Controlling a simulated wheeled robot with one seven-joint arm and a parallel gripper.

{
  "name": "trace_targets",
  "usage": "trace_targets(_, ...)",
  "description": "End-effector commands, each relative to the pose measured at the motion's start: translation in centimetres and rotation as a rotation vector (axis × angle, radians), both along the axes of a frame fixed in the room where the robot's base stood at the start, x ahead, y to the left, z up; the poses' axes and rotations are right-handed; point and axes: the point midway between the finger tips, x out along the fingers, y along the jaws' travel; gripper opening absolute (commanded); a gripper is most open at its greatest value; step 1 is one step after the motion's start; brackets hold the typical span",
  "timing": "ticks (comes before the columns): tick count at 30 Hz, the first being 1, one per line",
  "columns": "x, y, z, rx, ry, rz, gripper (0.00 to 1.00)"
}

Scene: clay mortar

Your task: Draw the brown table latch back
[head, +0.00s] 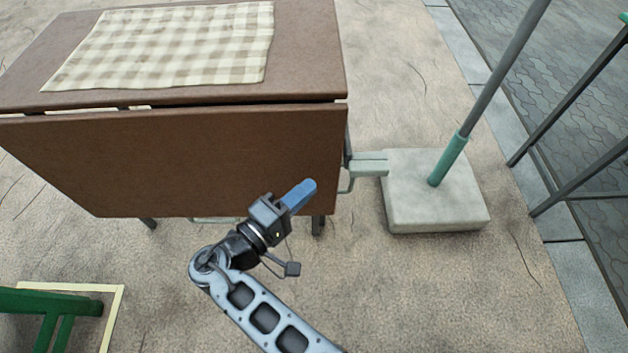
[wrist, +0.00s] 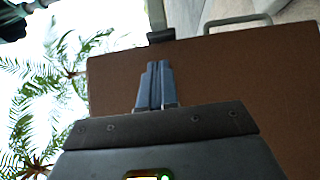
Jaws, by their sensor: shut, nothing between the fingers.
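The brown table (head: 310,60) stands at the upper left with its front leaf (head: 180,150) hanging down. A pale green metal bar (head: 368,163) with a thin bent rod sticks out from the table's right end. I cannot tell whether this is the latch. My gripper (head: 308,188) has its blue fingers together and empty, in front of the leaf's lower right part. In the wrist view the shut fingers (wrist: 155,78) point over the brown panel (wrist: 240,75). A small dark block (wrist: 161,36) and a pale looped handle (wrist: 237,21) show at its edge.
A checked cloth (head: 170,45) lies on the table top. A concrete base (head: 435,205) with a slanted pole (head: 500,75) stands right of the table. Green furniture (head: 50,305) is at the lower left. The paved floor (head: 430,290) in front is clear.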

Motion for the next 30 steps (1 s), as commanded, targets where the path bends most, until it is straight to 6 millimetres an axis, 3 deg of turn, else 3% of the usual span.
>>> trace_targets(12, -3.9, 4.3, 0.0, 0.0, 0.0, 0.001, 0.0)
trace_targets(30, -4.3, 4.6, 0.0, 0.001, -0.001, 0.0, 0.0)
